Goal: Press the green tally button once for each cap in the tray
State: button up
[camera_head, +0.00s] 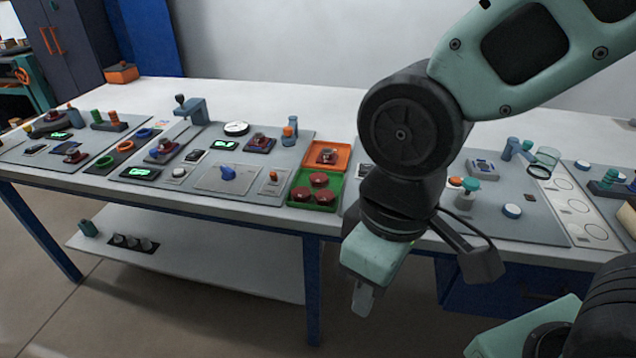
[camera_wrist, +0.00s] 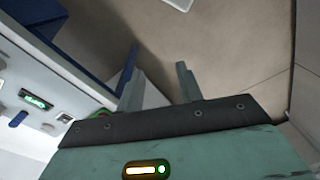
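A green tray (camera_head: 310,207) stands near the front edge of the bench and holds three dark red round caps (camera_head: 325,197). An orange tray (camera_head: 341,151) just behind it holds one dark red and orange piece (camera_head: 326,156). A teal-topped knob (camera_head: 471,184) stands on the panel to the right of my arm; I cannot tell whether it is the green tally button. My gripper (camera_head: 362,300) hangs in front of the bench edge, pointing down, apart from the trays. In the wrist view its two fingers (camera_wrist: 158,85) are spread with nothing between them.
The bench (camera_head: 250,98) carries several grey panels with buttons, dials and lit green displays (camera_head: 139,173). A lower shelf (camera_head: 215,262) holds small dark parts. My arm hides part of the bench right of the trays. The floor around my gripper is clear.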

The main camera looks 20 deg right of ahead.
grip_shut()
dwell(1.9)
